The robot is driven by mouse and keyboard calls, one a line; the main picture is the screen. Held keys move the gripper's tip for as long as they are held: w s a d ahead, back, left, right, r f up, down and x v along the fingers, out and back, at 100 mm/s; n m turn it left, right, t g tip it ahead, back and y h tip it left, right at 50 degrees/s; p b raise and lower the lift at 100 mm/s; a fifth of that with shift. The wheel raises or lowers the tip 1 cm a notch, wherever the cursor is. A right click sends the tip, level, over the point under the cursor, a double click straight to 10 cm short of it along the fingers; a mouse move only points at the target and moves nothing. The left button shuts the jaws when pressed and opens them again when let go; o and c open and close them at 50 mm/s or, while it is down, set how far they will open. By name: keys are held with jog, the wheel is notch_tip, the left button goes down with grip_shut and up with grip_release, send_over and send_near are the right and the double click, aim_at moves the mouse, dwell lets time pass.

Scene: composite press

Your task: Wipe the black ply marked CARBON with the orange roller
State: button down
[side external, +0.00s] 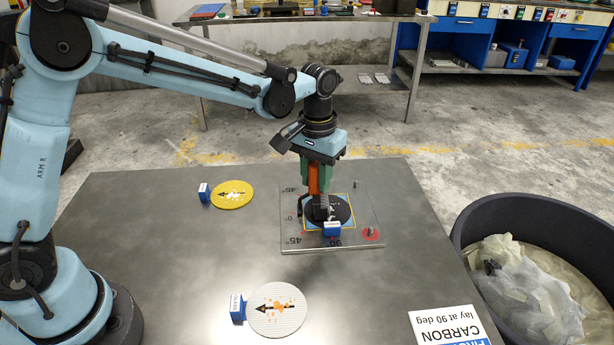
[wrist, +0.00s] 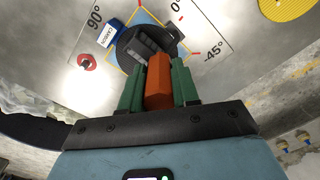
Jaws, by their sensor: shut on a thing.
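The black round ply (side external: 343,208) lies on the square marked plate (side external: 365,190) on the table. It also shows in the wrist view (wrist: 125,45), with a blue tag marked CARBON (wrist: 111,33) at its edge. My gripper (side external: 314,180) has green fingers and is shut on the orange handle of the roller (side external: 313,178). In the wrist view the orange handle (wrist: 158,82) sits between the green fingers. The dark roller head (wrist: 150,42) is over the black ply and appears to be on it; contact is hard to tell. The roller hides part of the ply.
A yellow ply (side external: 233,195) lies at the table's back left, and a white ply tagged GLASS (side external: 277,310) at the front. A printed card reading CARBON, lay at 90 deg (side external: 448,327), lies front right. A black bin (side external: 478,225) of scraps stands right. A red-ringed post (side external: 371,233) is on the plate.

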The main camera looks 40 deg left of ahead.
jog(key=shift+w+d, duration=1.2)
jog(key=shift+s+a, duration=1.45)
jog(key=shift+r, duration=3.55)
